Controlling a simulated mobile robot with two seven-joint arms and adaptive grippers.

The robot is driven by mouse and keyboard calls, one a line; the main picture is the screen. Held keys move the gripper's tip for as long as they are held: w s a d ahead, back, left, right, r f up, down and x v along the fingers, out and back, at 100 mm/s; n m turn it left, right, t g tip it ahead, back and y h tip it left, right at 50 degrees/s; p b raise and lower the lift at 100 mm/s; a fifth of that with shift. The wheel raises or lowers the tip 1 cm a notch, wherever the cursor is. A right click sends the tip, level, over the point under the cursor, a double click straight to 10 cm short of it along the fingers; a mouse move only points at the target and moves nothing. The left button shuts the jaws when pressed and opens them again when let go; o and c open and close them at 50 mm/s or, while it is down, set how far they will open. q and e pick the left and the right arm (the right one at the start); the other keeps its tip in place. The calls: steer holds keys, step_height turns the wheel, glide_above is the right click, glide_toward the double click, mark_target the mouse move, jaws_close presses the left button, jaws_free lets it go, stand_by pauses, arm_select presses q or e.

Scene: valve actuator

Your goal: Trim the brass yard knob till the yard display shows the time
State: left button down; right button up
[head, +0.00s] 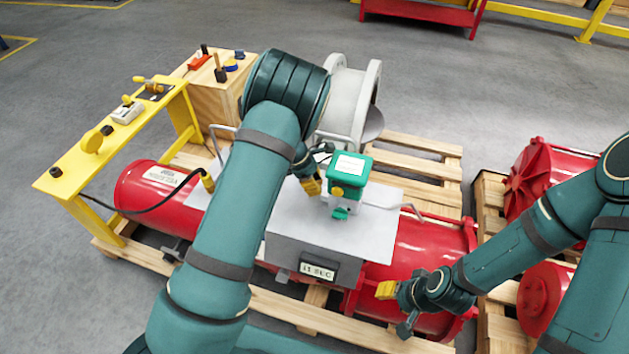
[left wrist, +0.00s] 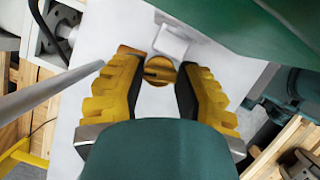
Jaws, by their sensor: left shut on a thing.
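A round brass knob (left wrist: 159,71) with a slot across its face shows in the left wrist view, between the yellow fingertips of my left gripper (left wrist: 160,78). In the head view my left gripper (head: 312,184) is left of the green-and-white unit (head: 351,168) on the grey plate; the held knob is not clear there. A small white display (head: 318,271) on the grey box front seems to read "11 SEC"; I cannot tell if it is the yard display. My right gripper (head: 386,290) is away from the knob, at the lower right; its opening is unclear.
The red cylinder (head: 427,250) lies on a wooden pallet (head: 412,143). A bent grey rod (head: 397,207) sticks out right of the green unit. A yellow stand (head: 75,165) with knobs and a cable is at left. Red machines (head: 545,180) stand at right.

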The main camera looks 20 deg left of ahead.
arm_select(q)
steer(key=n+t+p, duration=0.1)
steer(key=n, duration=0.2)
steer(key=shift+d, duration=0.1)
steer(key=c, duration=0.6)
jaws_free()
steer(key=shift+f, duration=0.1)
steer(key=v, duration=1.2)
steer(key=shift+s+d, duration=0.15)
